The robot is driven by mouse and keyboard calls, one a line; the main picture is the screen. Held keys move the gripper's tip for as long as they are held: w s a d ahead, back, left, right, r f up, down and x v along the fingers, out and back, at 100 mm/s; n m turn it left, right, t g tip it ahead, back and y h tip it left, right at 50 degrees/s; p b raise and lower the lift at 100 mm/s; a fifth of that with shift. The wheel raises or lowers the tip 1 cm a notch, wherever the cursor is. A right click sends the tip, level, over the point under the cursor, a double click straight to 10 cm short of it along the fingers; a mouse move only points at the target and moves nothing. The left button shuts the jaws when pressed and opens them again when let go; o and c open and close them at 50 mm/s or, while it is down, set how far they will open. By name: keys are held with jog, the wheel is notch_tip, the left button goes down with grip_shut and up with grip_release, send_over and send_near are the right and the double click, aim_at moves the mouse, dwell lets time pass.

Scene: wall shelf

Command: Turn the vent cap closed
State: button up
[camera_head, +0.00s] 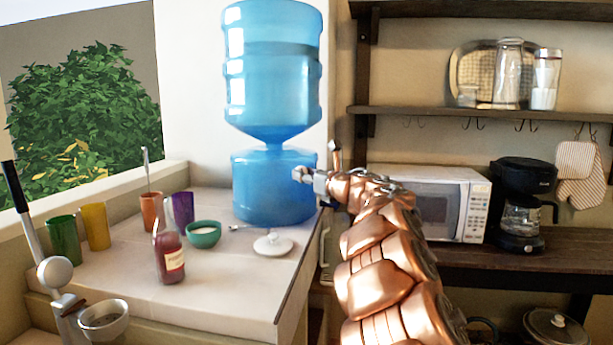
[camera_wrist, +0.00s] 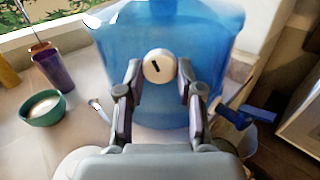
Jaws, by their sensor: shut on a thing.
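The vent cap (camera_wrist: 158,67) is a small round off-white knob with a dark slot, on the front of the blue water dispenser base (camera_head: 262,190). The slot is tilted slightly off upright. My gripper (camera_wrist: 159,74) is shut on the cap, with one finger on each side of it. In the head view my gripper (camera_head: 305,175) reaches the right side of the dispenser base, and I cannot make out the cap clearly there. The dispenser wall also shows behind the cap in the wrist view (camera_wrist: 205,55).
A blue tap handle (camera_wrist: 258,115) sticks out right of my gripper. A microwave (camera_head: 430,203) stands to the right.

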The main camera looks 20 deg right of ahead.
jog(key=m+p, duration=0.5)
jog(key=m, duration=0.6)
jog(key=m+t+h+p, duration=0.1)
jog(key=m+p, duration=0.4)
jog(key=m, duration=0.6)
jog(key=shift+a+r+m+p, duration=0.1)
jog(key=shift+a+m+p, duration=0.05)
jog(key=shift+m+p, duration=0.25)
dwell(0.5)
jog(key=o, duration=1.2)
jog(key=shift+c, duration=0.2)
jog(key=s+d, duration=0.2)
jog(key=s, duration=1)
jog(key=shift+f, duration=0.3)
